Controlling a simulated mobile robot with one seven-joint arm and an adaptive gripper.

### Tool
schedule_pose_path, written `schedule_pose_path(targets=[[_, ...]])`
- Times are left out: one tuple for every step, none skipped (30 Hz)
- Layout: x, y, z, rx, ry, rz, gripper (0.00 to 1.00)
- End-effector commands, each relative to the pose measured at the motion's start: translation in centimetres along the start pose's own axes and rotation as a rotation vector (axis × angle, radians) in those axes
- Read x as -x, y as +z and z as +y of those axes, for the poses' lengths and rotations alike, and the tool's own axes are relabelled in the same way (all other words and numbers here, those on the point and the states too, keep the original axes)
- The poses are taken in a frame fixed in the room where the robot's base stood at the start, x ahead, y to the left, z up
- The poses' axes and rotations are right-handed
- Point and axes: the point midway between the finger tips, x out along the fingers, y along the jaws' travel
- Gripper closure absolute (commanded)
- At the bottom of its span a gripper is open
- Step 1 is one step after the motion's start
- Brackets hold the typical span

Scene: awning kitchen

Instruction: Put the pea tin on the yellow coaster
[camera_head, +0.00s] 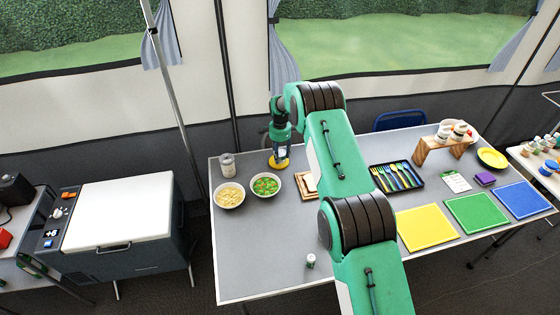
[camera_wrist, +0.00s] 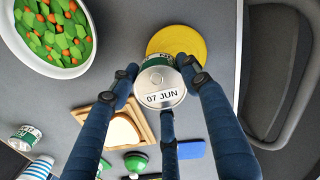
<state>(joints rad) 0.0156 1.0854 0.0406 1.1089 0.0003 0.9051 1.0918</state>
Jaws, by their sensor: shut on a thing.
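In the wrist view, my gripper (camera_wrist: 161,75) is shut on a tin (camera_wrist: 158,98). The tin has a silver end marked "07 JUN" and a green and white label, mostly hidden by my fingers. The round yellow coaster (camera_wrist: 188,40) lies on the table just beyond the tin and is partly covered by it. In the head view, my gripper (camera_head: 280,148) points down over the yellow coaster (camera_head: 279,163). The tin is mostly hidden there. I cannot tell whether it touches the coaster.
A bowl of peas and carrots (camera_head: 266,185) and a bowl of pale food (camera_head: 229,195) stand close by at the left. A jar (camera_head: 227,164) stands behind them. A bread board (camera_head: 304,187) is to the right. Another small tin (camera_head: 311,261) stands near the front edge.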

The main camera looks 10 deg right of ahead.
Motion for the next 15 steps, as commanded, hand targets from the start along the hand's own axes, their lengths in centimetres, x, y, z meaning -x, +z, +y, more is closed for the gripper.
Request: schedule_pose_path(targets=[[0.0,0.0,0.0,0.0,0.0,0.0,0.84],[0.0,0.0,0.0,0.0,0.0,0.0,0.84],[0.0,0.0,0.0,0.0,0.0,0.0,0.84],[0.0,0.0,0.0,0.0,0.0,0.0,0.84],[0.0,0.0,0.0,0.0,0.0,0.0,0.84],[0.0,0.0,0.0,0.0,0.0,0.0,0.84],[0.0,0.0,0.0,0.0,0.0,0.0,0.84],[-0.1,0.0,0.0,0.0,0.001,0.0,0.84],[-0.2,0.0,0.0,0.0,0.001,0.0,0.84],[-0.4,0.0,0.1,0.0,0.001,-0.001,0.84],[-0.6,0.0,0.1,0.0,0.002,-0.001,0.84],[-1.0,0.1,0.1,0.0,0.003,-0.001,0.84],[-1.4,0.1,0.1,0.0,0.003,-0.002,0.84],[-1.7,0.1,0.1,0.0,0.003,-0.002,0.84],[-2.1,0.1,0.1,0.0,0.003,-0.002,0.84]])
